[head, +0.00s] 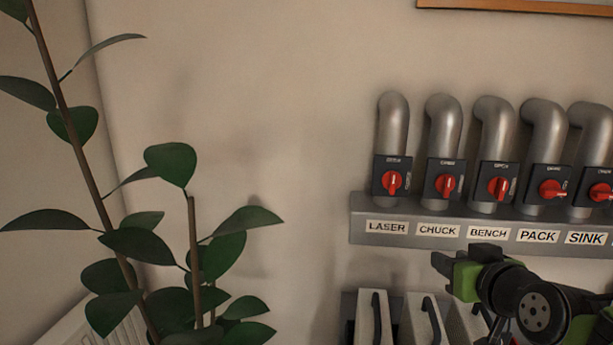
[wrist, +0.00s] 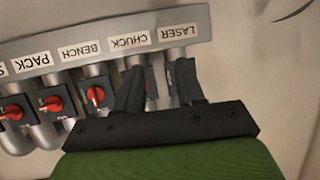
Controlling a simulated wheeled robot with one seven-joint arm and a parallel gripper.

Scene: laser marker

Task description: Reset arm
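My gripper (head: 463,258) is at the lower right of the head view, in front of and below the labelled rail. In the wrist view, its two dark fingers (wrist: 158,80) stand apart with nothing held between them. They overlap the CHUCK and LASER switches there, hiding most of both red knobs. My green and black wrist shows behind the gripper in the head view.
A grey rail (head: 408,241) carries pipes with red knobs labelled LASER (head: 392,183), CHUCK (head: 446,185), BENCH (head: 498,187), PACK (head: 552,189) and SINK (head: 600,192). The first three knobs point roughly upright; PACK and SINK lie sideways. A leafy plant (head: 170,165) stands left.

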